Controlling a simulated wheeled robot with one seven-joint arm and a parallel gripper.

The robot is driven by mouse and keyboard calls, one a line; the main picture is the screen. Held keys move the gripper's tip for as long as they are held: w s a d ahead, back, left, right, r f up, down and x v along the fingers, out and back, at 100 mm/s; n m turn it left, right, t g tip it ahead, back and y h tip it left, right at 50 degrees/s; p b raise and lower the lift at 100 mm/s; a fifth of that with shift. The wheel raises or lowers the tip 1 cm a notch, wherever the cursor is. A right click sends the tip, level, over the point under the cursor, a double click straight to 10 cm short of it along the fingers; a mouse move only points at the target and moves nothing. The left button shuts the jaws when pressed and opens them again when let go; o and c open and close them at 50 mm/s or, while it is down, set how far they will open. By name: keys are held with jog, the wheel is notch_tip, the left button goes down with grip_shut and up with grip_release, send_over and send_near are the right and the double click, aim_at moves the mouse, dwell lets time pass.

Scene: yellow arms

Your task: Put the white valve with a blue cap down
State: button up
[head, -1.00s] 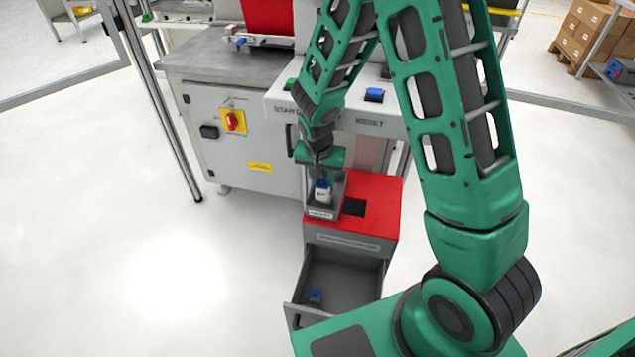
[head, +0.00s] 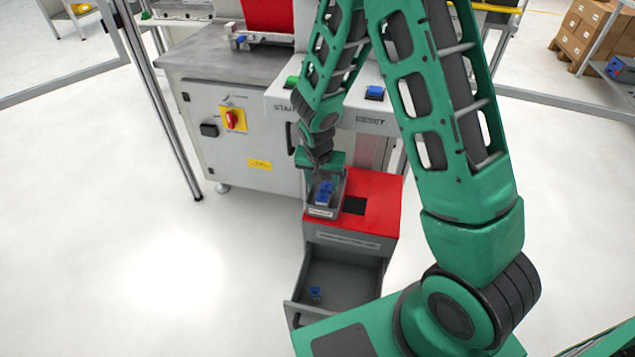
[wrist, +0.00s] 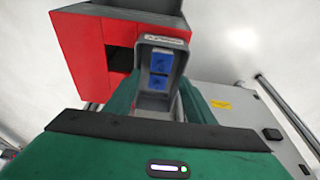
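My gripper (head: 320,162) is above the back of a small grey bin (head: 320,213). A blue piece (head: 323,192) lies in the bin, apart from the fingers; the wrist view shows two blue patches (wrist: 158,64) there. I cannot tell whether these are one part or two. The white body of the valve is not clearly visible now, so I cannot tell whether the blue is its cap side.
The bin stands on a red-topped cabinet (head: 376,190) with a dark square opening (head: 354,206). Below, an open drawer (head: 345,285) holds a small blue part (head: 315,292). A machine panel with a blue button (head: 374,93) is close behind.

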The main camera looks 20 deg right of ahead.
aim_at(321, 201)
jog(key=shift+r, duration=0.15)
jog(key=shift+r, duration=0.3)
jog(key=d+v, duration=0.1)
jog(key=v, duration=0.4)
jog(key=s+a, duration=0.8)
jog(key=s, duration=0.2)
jog(key=shift+r, duration=0.2)
jog(key=s+d+r+g, duration=0.1)
jog(key=s+d+r, duration=0.2)
jog(key=d+r, duration=0.45)
jog(key=s+d+r+g, duration=0.1)
jog(key=s+d+r, duration=0.25)
jog(key=d, duration=0.75)
jog(key=s+d+r+y, duration=0.1)
jog(key=s+d+r, duration=0.1)
jog(key=s+r, duration=0.2)
jog(key=s+d+r+y, duration=0.1)
jog(key=s+d+r, duration=0.2)
jog(key=s, duration=0.8)
jog(key=shift+d+r, duration=0.2)
jog(key=shift+r, duration=0.35)
